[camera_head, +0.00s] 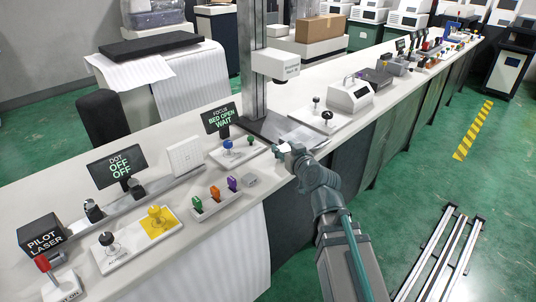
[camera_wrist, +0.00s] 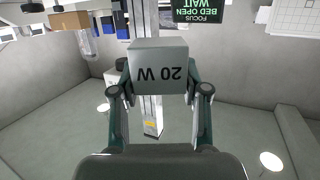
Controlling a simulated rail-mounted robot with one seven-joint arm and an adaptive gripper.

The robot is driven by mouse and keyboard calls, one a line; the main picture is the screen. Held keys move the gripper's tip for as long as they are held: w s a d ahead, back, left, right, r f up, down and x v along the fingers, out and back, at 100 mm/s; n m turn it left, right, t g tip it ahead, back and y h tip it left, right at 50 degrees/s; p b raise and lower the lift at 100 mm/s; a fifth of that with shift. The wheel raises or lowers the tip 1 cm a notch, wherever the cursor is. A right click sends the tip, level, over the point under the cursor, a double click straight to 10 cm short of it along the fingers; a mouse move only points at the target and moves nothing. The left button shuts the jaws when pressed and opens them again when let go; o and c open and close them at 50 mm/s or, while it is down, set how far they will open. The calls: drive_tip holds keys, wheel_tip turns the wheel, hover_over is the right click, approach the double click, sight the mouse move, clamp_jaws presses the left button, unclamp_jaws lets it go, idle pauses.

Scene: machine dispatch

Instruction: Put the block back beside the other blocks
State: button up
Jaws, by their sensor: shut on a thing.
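A light grey block marked "20 W" (camera_wrist: 158,68) fills the upper middle of the wrist view, its lettering upside down. My gripper (camera_wrist: 160,90) is shut on it, with one finger on each side. In the head view my gripper (camera_head: 284,151) is above the front edge of the long white counter (camera_head: 150,206), near the screen. The held block is small and hard to make out there. One small grey block (camera_head: 249,181) lies on the counter, left of and below my gripper. I cannot make out other blocks clearly.
A rack with green, orange and purple handles (camera_head: 216,199) stands left of the small block. A metal column (camera_head: 254,60) rises behind my gripper.

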drive_tip(key=w+a+f, duration=0.2)
drive_tip(key=w+a, duration=0.1)
drive_tip(key=w, duration=0.1)
hover_over(268, 170)
drive_tip(key=f, duration=0.4)
drive_tip(key=shift+s+d+f, duration=0.25)
drive_tip(key=shift+d+f, duration=0.05)
drive_tip(key=shift+f, duration=0.1)
drive_tip(key=shift+w+a+f, duration=0.15)
drive_tip(key=shift+f, duration=0.15)
drive_tip(key=shift+w+a+f+b, duration=0.1)
drive_tip(key=shift+w+f+b, duration=0.05)
drive_tip(key=shift+f, duration=0.8)
drive_tip(key=shift+w+a+f+b, duration=0.1)
drive_tip(key=shift+f+b, duration=0.05)
drive_tip(key=shift+f, duration=0.8)
drive_tip(key=shift+f, duration=0.15)
drive_tip(key=o, duration=1.3)
